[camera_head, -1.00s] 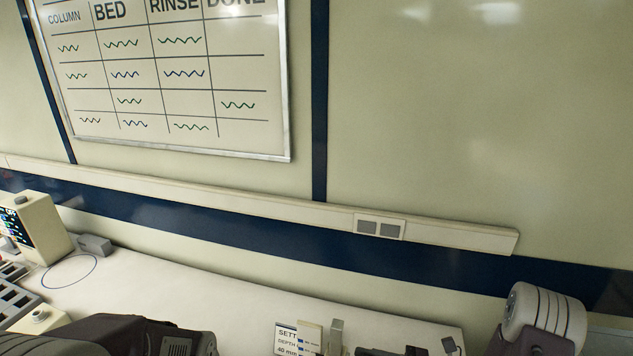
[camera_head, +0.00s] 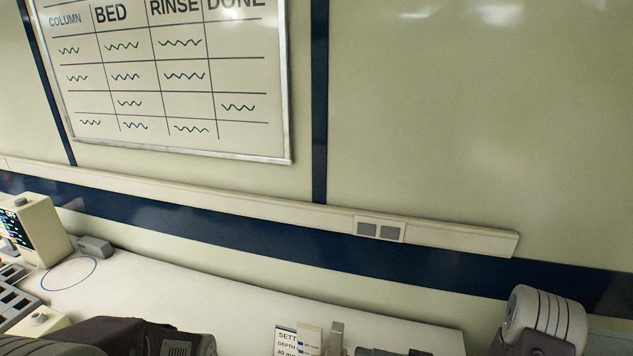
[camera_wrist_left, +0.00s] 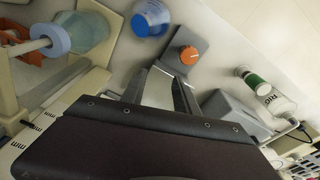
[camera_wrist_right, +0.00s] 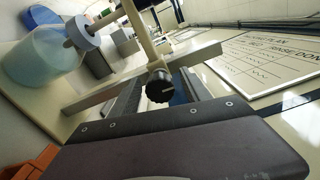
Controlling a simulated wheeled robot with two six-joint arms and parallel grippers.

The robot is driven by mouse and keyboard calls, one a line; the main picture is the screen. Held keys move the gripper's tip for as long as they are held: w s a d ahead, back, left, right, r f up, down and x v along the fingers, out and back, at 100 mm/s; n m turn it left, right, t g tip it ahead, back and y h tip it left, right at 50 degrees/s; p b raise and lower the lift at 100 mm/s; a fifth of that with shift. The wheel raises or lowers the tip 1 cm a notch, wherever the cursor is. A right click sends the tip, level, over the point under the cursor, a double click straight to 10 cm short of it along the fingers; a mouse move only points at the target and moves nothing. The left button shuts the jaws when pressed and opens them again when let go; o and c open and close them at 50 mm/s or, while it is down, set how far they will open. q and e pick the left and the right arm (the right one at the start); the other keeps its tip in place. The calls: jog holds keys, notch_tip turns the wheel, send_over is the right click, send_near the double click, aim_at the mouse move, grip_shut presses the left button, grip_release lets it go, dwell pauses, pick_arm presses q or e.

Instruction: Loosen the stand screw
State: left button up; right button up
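A black ridged screw knob (camera_wrist_right: 160,88) with a pale line on its face shows in the right wrist view, on a pale stand with a post and a crossbar (camera_wrist_right: 92,97). My right gripper (camera_wrist_right: 158,92) is open, and the knob appears between its spread fingers. I cannot tell whether they touch it. A glass vessel (camera_wrist_right: 42,62) with pale blue-green liquid and a blue-grey collar (camera_wrist_right: 82,32) is at the upper left. Neither gripper's fingertips show in the head view.
The left wrist view shows a blue cup (camera_wrist_left: 150,18), a white bottle with a green band (camera_wrist_left: 266,92) and a grey block (camera_wrist_left: 235,112). A setting card (camera_head: 287,338) stands at the bench's front. The bench (camera_head: 190,295) is clear towards the wall.

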jog(key=shift+d, duration=0.1)
jog(key=v, duration=0.7)
jog(key=shift+b, duration=0.4)
